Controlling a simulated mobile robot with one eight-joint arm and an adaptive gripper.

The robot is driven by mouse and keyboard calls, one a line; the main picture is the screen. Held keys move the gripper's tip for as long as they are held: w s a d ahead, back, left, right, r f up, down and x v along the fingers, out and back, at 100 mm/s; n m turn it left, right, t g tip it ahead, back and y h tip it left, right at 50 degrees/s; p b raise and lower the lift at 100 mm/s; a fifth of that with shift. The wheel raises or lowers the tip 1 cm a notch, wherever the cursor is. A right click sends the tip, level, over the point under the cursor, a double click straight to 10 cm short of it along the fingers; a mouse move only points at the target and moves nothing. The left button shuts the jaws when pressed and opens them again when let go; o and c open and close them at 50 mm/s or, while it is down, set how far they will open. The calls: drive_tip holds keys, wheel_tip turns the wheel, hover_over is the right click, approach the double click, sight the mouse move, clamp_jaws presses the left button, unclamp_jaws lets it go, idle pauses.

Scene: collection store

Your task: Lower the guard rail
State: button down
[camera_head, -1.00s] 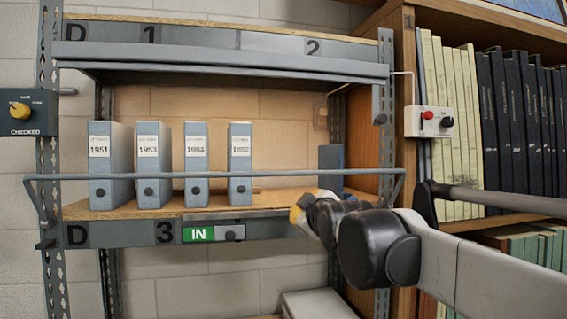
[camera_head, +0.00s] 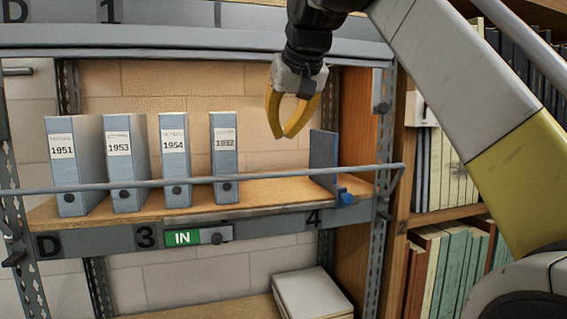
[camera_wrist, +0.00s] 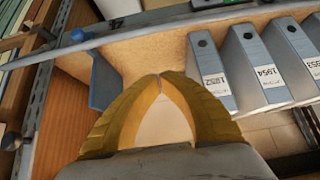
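The guard rail (camera_head: 140,184) is a thin grey bar across the front of the lower shelf (camera_head: 270,190). It stands above the shelf edge, passing in front of the binders, and bends back at its right end. It crosses the top of the wrist view (camera_wrist: 185,25). My gripper (camera_head: 288,136) has yellow fingers pointing down, above and behind the rail, between the 1952 binder (camera_head: 225,150) and the blue bookend (camera_head: 323,158). The fingertips meet in the wrist view (camera_wrist: 159,76), with nothing held between them. My gripper does not touch the rail.
Several grey binders stand on the shelf's left half. A blue knob (camera_head: 347,198) is by the bookend. A green IN sign (camera_head: 184,239) is on the shelf front. The upper shelf (camera_head: 200,42) overhangs behind my arm. A bookcase (camera_head: 430,205) stands at right.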

drive_tip(key=x, duration=0.8)
drive_tip(key=s, duration=0.2)
drive_tip(key=s+d, duration=0.1)
drive_tip(key=s, duration=0.1)
drive_tip(key=shift+f, duration=0.4)
drive_tip(key=shift+s, duration=0.1)
drive_tip(key=shift+f, duration=0.1)
